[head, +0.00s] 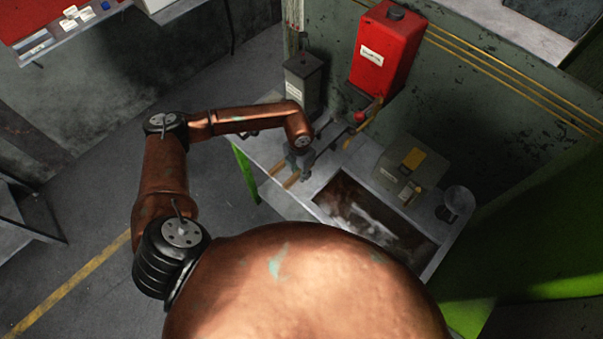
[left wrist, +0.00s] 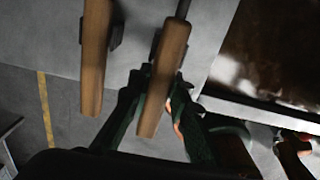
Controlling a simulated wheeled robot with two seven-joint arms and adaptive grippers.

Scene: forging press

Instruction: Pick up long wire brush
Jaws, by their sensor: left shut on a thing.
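My left gripper (head: 300,160) is at the front edge of the grey bench, pointing down, and is shut on a wooden handle. In the left wrist view, this handle (left wrist: 163,80) lies between the dark fingers (left wrist: 165,110), with a thin dark shank at its top end. I take it for the long wire brush; its bristles are not visible. A second wooden handle (left wrist: 95,60) lies beside it to the left, outside the fingers. Both handles stick out over the bench edge. My right gripper is not in view.
The bench (head: 262,150) has a sunken dark tray (head: 375,218) to the right of the gripper. Behind stand a dark grey canister (head: 303,80) and a red tank (head: 388,48). A grey box (head: 410,170) and a metal cup (head: 457,203) stand farther right. Open floor lies left.

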